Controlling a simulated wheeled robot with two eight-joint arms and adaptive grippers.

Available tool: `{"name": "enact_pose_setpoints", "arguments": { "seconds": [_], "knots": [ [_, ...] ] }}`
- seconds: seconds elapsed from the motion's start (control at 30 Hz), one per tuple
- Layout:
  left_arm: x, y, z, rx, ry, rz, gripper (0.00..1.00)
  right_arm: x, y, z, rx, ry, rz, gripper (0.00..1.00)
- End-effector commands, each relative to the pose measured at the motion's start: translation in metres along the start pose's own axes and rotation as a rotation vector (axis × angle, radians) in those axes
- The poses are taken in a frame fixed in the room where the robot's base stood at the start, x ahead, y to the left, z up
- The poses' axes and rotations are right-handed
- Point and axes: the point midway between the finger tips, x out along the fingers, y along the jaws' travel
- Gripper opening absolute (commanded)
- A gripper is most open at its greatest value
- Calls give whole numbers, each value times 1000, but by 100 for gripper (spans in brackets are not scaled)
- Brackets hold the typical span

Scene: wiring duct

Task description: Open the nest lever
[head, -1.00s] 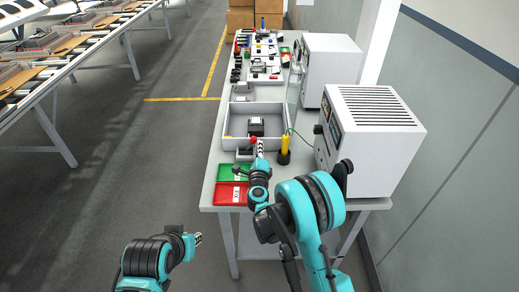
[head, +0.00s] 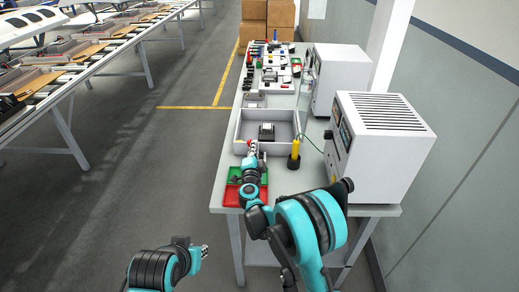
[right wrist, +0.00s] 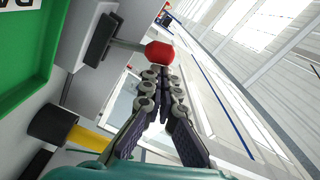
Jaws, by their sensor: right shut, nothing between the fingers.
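The nest lever's red knob (right wrist: 159,54) shows in the right wrist view on a thin metal rod, which comes from a dark block on the light grey nest (right wrist: 85,85). In the head view the knob (head: 250,142) is a small red spot at the tip of my right gripper (head: 254,152). My right gripper (right wrist: 165,72) is shut and empty, its fingertips right beside the knob; I cannot tell whether they touch. My left gripper (head: 204,251) hangs off the bench, too small to read.
A grey bin (head: 238,130) holding a dark device lies just beyond. Green (head: 235,174) and red (head: 231,196) trays lie at the near left. A white machine (head: 382,145) stands at the right.

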Motion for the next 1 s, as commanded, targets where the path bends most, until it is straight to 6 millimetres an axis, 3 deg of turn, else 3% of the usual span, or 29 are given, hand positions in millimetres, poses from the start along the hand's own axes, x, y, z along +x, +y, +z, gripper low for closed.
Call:
{"name": "enact_pose_setpoints", "arguments": {
  "seconds": [0.4, 1.0],
  "knots": [
    [4, 0, 3, 0, 0, 0, 19, 0, -3, 13, -49, 0, -1, 0],
    [4, 0, 3, 0, 0, 0, 19, 0, -4, 14, -47, 0, -1, 0]
  ]
}}
